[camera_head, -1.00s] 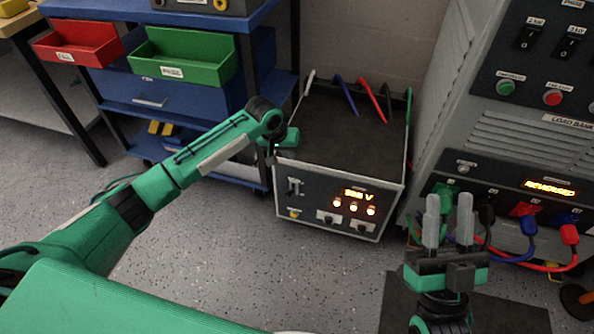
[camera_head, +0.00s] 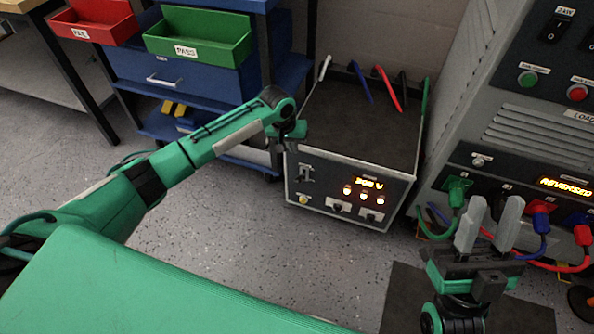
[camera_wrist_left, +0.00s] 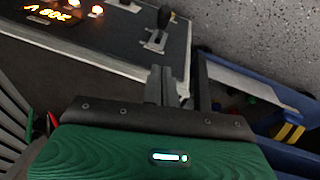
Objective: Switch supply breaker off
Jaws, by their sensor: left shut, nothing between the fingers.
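The supply unit (camera_head: 340,205) is a grey-framed box on the floor with a lit orange display reading about 398 V and several lit lamps. Its breaker (camera_head: 305,173) is a small lever on a plate at the left of the front panel. In the left wrist view the breaker lever (camera_wrist_left: 165,18) has a dark knob and sticks out of a slotted light plate. My left gripper (camera_head: 278,156) is shut and empty at the box's front left edge, just beside the breaker and apart from it. Its fingers show in the left wrist view (camera_wrist_left: 160,84). My right gripper (camera_head: 488,224) is open and empty.
The load bank (camera_head: 520,130) stands at the right with green, red and blue plugs and a display reading REVERSED. A blue cart (camera_head: 185,70) with red and green bins stands close behind my left arm.

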